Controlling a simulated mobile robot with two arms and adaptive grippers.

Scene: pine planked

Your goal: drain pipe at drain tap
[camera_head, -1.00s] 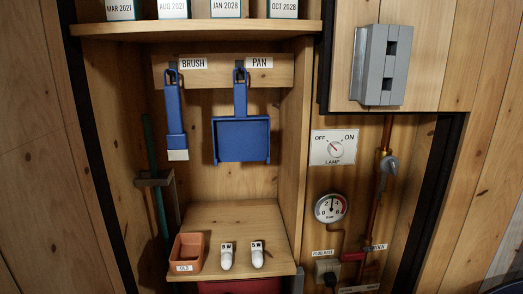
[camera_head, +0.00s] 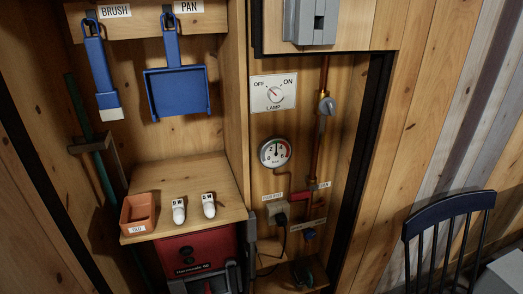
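A copper pipe (camera_head: 321,90) runs down the right side of the open wall cabinet. A grey valve handle (camera_head: 327,106) sits on it. A round pressure gauge (camera_head: 275,152) is left of the pipe. Neither of my grippers is in view.
A lamp switch (camera_head: 273,93) is above the gauge. A black plug (camera_head: 281,218) is in a socket below it. A wooden shelf (camera_head: 215,171) holds an orange tray (camera_head: 138,213) and two bulbs, above a red case (camera_head: 195,251). A dark chair (camera_head: 450,212) stands at right.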

